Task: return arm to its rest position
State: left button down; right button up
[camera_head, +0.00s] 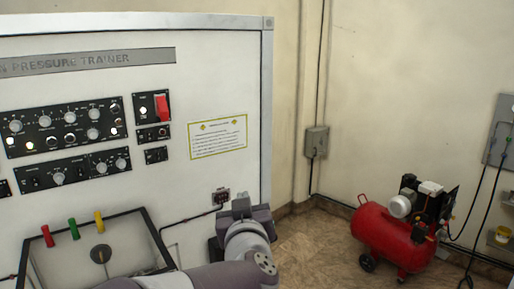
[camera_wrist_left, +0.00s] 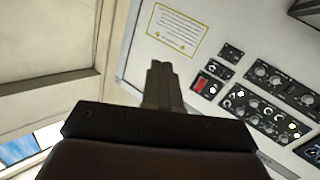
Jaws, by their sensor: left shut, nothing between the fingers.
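My left gripper (camera_head: 240,204) is in front of the lower right part of the white trainer panel (camera_head: 220,80) in the head view, with its grey arm coming in from the bottom. In the left wrist view the two dark fingers of the left gripper (camera_wrist_left: 160,70) are together with nothing between them. They point toward the panel (camera_wrist_left: 150,50), below the yellow-edged notice (camera_wrist_left: 175,28). I cannot tell the exact gap to the panel, but no contact shows. My right gripper is in neither view.
The panel carries a red switch (camera_head: 162,108), knob rows (camera_head: 66,125) and a small socket (camera_head: 221,197) with a cable, close to my gripper. A red compressor (camera_head: 393,237) stands right; floor between is clear.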

pick_arm(q)
jog(key=s+d+f+m+g+h+b, duration=0.1)
jog(key=s+f+m+g+h, duration=0.2)
jog(key=f, duration=0.6)
jog(key=s+d+f+m+g+h+b, duration=0.2)
jog(key=s+f+g, duration=0.15)
jog(key=f, duration=0.55)
jog(key=s+a+f+n+g+y+b, duration=0.2)
jog(key=s+a+f+g+b, duration=0.3)
jog(key=s+a+f+g, duration=0.4)
jog(key=s+a+f+y, duration=0.1)
jog(key=s+a+f, duration=0.6)
jog(key=a+f, duration=0.2)
notch_tip(320, 180, down, 2)
jog(key=shift+a+f+g+y, duration=0.1)
jog(key=shift+a+g+y, duration=0.2)
jog(key=shift+g+y, duration=0.1)
